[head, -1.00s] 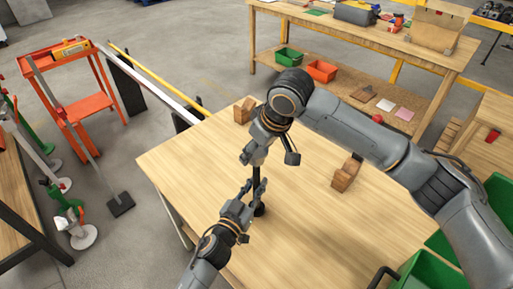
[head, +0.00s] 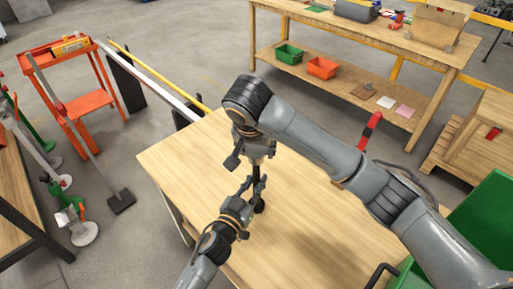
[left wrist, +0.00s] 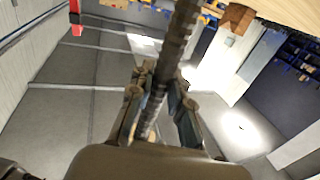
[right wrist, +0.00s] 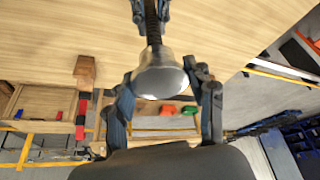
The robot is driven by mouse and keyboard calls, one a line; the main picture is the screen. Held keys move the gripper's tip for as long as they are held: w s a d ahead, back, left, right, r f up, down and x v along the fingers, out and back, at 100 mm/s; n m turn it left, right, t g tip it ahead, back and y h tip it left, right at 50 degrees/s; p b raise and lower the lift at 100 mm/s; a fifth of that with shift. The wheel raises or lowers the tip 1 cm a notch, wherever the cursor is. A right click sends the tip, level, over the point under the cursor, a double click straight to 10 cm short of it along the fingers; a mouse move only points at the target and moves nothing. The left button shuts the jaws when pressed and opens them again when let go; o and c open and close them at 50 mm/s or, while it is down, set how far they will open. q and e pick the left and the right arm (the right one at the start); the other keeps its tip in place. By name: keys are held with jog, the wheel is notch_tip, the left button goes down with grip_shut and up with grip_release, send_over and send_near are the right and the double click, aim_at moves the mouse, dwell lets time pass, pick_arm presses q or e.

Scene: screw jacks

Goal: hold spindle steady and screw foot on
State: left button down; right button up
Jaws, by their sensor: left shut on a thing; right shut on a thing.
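The dark threaded spindle (left wrist: 168,65) runs between the fingers of my left gripper (left wrist: 162,80) in the left wrist view. In the head view my left gripper (head: 253,190) is shut on it above the table, with a dark round end (head: 259,206) just below. My right gripper (right wrist: 164,88) is shut on the silvery, cup-shaped foot (right wrist: 160,76). The foot is in line with the spindle (right wrist: 152,25) and its narrow neck meets the spindle's end. How far the thread is engaged cannot be seen. In the head view my right gripper (head: 257,152) hides the foot.
The wooden table (head: 310,225) is mostly clear. A wooden block (right wrist: 85,68) shows in the right wrist view. A red upright object (head: 370,130) stands behind my right arm. Green bins (head: 480,220) are at the right; a workbench (head: 360,45) is behind.

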jog(key=m+h, duration=0.1)
jog(key=m, duration=0.1)
jog(key=m+h, duration=0.1)
jog(key=m, duration=0.2)
jog(key=shift+w+r+m+g, duration=0.1)
jog(key=shift+m+g, duration=0.2)
jog(key=shift+g, duration=0.1)
jog(key=m+g, duration=0.1)
jog(key=m, duration=0.1)
jog(key=m+h, duration=0.1)
jog(key=m, duration=0.2)
jog(key=shift+g, duration=0.4)
jog(key=m+g, duration=0.1)
jog(key=m, duration=0.2)
jog(key=m+g, duration=0.1)
jog(key=m, duration=0.3)
jog(key=shift+h, duration=0.4)
jog(key=m+g, duration=0.1)
jog(key=m, duration=0.1)
jog(key=m+g, duration=0.1)
jog(key=m, duration=0.1)
jog(key=shift+w+d+y, duration=0.1)
jog(key=shift+y, duration=0.2)
jog(key=o, duration=1.4)
jog(key=shift+r, duration=2.15)
